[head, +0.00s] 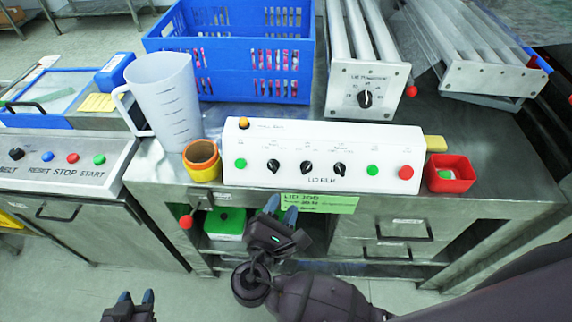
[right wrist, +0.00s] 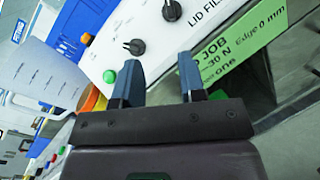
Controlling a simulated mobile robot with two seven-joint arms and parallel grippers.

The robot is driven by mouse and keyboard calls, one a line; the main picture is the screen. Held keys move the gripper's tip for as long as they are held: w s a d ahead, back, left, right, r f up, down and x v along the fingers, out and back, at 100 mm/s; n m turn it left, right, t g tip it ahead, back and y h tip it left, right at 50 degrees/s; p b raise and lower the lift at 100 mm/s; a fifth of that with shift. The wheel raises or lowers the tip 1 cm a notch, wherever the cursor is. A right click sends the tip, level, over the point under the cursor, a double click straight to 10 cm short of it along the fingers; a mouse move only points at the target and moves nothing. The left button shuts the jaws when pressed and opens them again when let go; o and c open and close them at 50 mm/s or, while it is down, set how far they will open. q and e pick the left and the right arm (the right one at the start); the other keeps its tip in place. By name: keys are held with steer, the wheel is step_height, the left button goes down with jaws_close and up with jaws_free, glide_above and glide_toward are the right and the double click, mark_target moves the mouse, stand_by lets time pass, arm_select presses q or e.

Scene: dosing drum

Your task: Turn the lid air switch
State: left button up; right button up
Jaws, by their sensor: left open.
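The white control box (head: 322,153) marked "LID FILM" stands on the steel bench. It has three black rotary knobs in a row: left (head: 273,165), middle (head: 306,168) and right (head: 339,169). Their small labels are too blurred to tell which is the lid air switch. Two knobs also show in the right wrist view, one nearer (right wrist: 135,47) and one at the top edge (right wrist: 171,10). My right gripper (head: 281,208) is open and empty, in front of and below the box, apart from the knobs. My left gripper (head: 135,297) is open and empty, low at the bottom left.
An orange-yellow cup (head: 202,167) and a measuring jug (head: 166,95) stand left of the box. A red container (head: 450,175) stands right of it. A blue crate (head: 235,60) and a "LID MAGAZINE" unit (head: 366,90) are behind. A green job card (head: 320,203) hangs below.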

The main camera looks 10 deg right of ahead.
mark_target(306, 170)
steer(key=shift+n+g+h, duration=0.3)
steer(key=shift+h, duration=0.3)
steer(key=x, duration=0.7)
steer(key=d+x, duration=0.1)
steer(key=x, duration=0.2)
steer(key=shift+d, duration=0.3)
steer(key=shift+c, duration=0.3)
steer(key=shift+s+r, duration=0.1)
jaws_close()
